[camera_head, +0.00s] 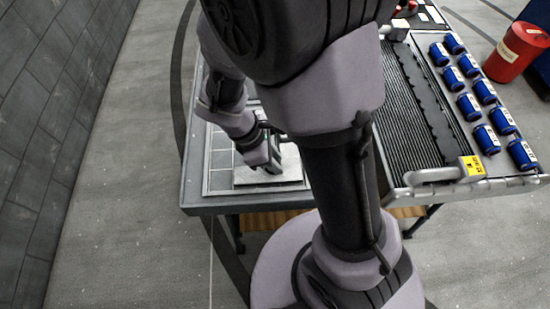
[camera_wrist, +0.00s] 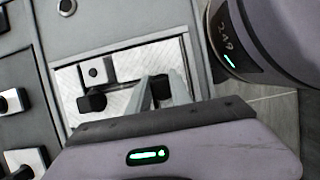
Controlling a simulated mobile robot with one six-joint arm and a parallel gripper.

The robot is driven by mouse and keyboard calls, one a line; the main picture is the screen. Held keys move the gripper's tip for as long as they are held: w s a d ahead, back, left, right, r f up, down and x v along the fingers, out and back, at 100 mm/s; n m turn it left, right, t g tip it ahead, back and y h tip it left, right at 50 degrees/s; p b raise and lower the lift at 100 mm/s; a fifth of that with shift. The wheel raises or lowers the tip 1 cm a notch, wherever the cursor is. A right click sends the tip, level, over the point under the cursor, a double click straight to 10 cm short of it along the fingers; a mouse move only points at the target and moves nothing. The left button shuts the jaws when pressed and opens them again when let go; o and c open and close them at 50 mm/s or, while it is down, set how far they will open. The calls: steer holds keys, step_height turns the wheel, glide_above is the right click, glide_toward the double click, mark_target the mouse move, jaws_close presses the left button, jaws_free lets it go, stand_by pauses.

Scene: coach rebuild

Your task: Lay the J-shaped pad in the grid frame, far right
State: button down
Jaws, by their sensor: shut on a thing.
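In the wrist view, my gripper (camera_wrist: 163,84) has its two grey fingers close together over a bright metal plate (camera_wrist: 118,113). It is shut on a dark piece, which I take for the J-shaped pad (camera_wrist: 126,86); it reaches left from the fingertips, and its full outline is partly hidden. A pale square with a dark dot (camera_wrist: 95,71) is beside it. In the head view, my gripper (camera_head: 272,167) is low over the pale plate (camera_head: 245,176). The grid frame (camera_head: 219,158) shows pale cells left of the plate; my arm hides its right part.
In the wrist view, pale blocks with dark knobs (camera_wrist: 12,102) sit at left. In the head view, a second bench with a ribbed dark surface (camera_head: 405,95) and several blue cylinders (camera_head: 468,107) stands right. A red canister (camera_head: 517,52) is beyond it. A grey wall (camera_head: 45,100) is at left.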

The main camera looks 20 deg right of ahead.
steer(key=shift+f, duration=0.2)
stand_by(0.3)
steer(key=c, duration=1.1)
jaws_free()
steer(key=shift+r+p, duration=1.05)
steer(key=shift+p, duration=0.05)
steer(key=shift+o, duration=0.4)
steer(key=o, duration=0.3)
steer(key=shift+o, duration=0.2)
